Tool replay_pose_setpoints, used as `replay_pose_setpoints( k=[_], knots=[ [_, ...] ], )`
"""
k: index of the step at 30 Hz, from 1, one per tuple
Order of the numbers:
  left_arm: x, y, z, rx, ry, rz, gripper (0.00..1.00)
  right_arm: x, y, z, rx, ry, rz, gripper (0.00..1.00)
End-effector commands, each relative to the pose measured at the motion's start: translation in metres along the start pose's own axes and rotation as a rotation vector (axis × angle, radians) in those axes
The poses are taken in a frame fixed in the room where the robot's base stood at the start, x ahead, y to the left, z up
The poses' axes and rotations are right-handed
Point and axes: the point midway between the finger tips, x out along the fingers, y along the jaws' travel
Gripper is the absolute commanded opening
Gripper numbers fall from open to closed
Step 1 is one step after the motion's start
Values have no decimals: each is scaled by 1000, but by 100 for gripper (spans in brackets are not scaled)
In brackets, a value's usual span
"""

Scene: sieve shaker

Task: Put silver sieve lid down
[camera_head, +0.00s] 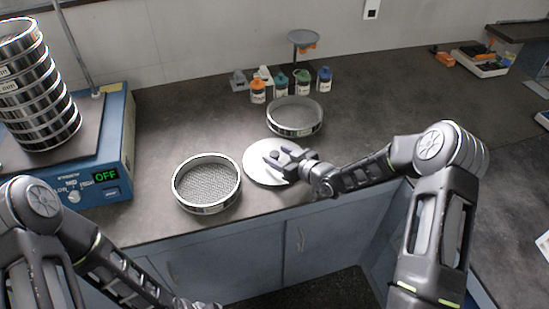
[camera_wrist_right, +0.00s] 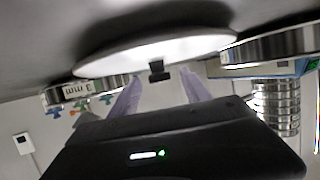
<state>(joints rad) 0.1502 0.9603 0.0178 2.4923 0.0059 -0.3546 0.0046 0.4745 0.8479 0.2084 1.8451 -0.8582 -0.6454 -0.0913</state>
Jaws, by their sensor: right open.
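The silver sieve lid (camera_head: 262,174) is a pale round disc with a small dark knob, lying on the grey counter right of the near mesh sieve. It also shows upside down in the right wrist view (camera_wrist_right: 110,60), with its knob (camera_wrist_right: 157,72) pointing toward my gripper. My right gripper (camera_head: 272,158) is open over the lid. Its two fingers, also in the wrist view (camera_wrist_right: 158,90), are spread on either side of the knob, with gaps showing. My left arm enters at the lower left; its gripper is below the picture edge.
A mesh sieve (camera_head: 207,185) stands left of the lid, and another sieve (camera_head: 295,116) behind it. Several small bottles (camera_head: 281,86) and a small stand (camera_head: 303,40) are at the back. A shaker (camera_head: 111,150) with stacked sieves (camera_head: 38,90) stands left.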

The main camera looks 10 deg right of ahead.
Motion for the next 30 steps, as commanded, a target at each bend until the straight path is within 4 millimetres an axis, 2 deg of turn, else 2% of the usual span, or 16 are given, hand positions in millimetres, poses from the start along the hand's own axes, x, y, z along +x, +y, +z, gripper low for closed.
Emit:
replay_pose_setpoints(
  k=[3,6,23,30],
  knots=[
    [-5,2,1,-1,-2,-2,31,16,-1,-2,-1,1,-2,55],
    [-6,2,1,-2,-2,-2,31,21,0,-1,-1,1,-1,55],
    [-5,2,1,-1,-2,-2,31,21,0,0,-1,1,0,55],
    [-5,2,1,-1,-2,-2,31,21,0,0,-1,1,0,37]
  ],
)
